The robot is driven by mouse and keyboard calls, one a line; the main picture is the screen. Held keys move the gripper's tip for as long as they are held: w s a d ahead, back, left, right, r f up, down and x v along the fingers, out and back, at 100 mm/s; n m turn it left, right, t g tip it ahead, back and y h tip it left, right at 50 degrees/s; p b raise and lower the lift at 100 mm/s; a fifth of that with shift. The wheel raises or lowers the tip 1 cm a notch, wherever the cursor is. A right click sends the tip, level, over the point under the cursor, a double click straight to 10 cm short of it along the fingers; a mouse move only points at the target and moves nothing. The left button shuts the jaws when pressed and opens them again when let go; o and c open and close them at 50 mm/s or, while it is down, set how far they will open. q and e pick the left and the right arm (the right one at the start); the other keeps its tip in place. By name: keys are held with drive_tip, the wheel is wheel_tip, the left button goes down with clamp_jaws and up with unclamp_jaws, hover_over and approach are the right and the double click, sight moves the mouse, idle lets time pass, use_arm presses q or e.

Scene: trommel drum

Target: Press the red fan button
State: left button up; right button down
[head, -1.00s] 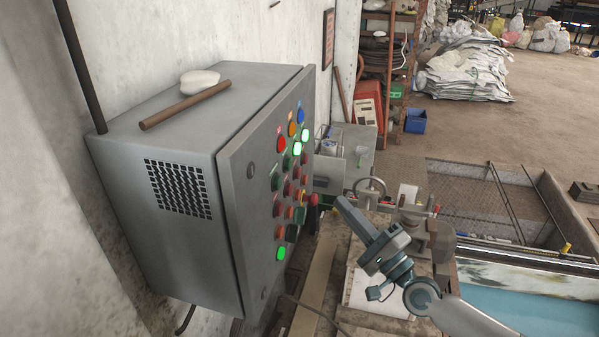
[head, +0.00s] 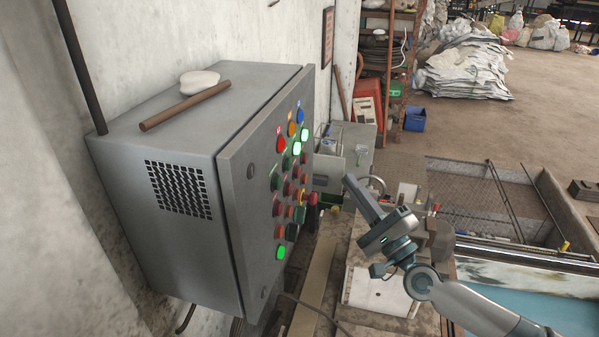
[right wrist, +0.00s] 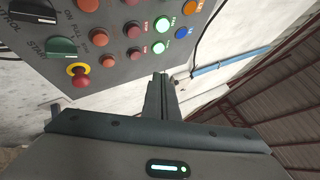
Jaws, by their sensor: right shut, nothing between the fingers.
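The control panel (head: 262,150) is a grey cabinet door with rows of round red, green, orange and blue buttons. A bright red button (head: 281,144) sits high on the door. Several darker red buttons are below it. In the right wrist view, several red buttons (right wrist: 134,29) fill the panel (right wrist: 85,60) at upper left. My left gripper is not in view.
A red mushroom knob on a yellow ring (right wrist: 80,76) sticks out from the panel. A brown rod (head: 186,105) and a pale stone (head: 199,81) lie on the cabinet top. A bench with a vise-like machine (head: 432,238) stands behind my right gripper.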

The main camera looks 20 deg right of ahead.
drive_tip(key=w+a+p, duration=0.2)
drive_tip(key=w+a, duration=0.3)
drive_tip(key=a, duration=0.1)
drive_tip(key=shift+a+p, duration=0.25)
drive_tip(key=shift+p, duration=0.05)
drive_tip(key=shift+w+a+p, duration=0.35)
drive_tip(key=shift+w+a, duration=0.1)
drive_tip(key=shift+a, duration=0.25)
idle(3.1)
drive_tip(key=shift+s+d, duration=0.1)
drive_tip(key=shift+d, duration=0.05)
drive_tip(key=shift+s+d, duration=0.4)
drive_tip(key=shift+d, duration=0.15)
idle(0.4)
drive_tip(key=shift+s+d+b, duration=0.45)
drive_tip(key=shift+s+d, duration=0.35)
drive_tip(key=shift+d, duration=0.2)
drive_tip(key=shift+s+d+b, duration=0.4)
drive_tip(key=shift+s+d, duration=0.35)
drive_tip(key=shift+d, duration=0.25)
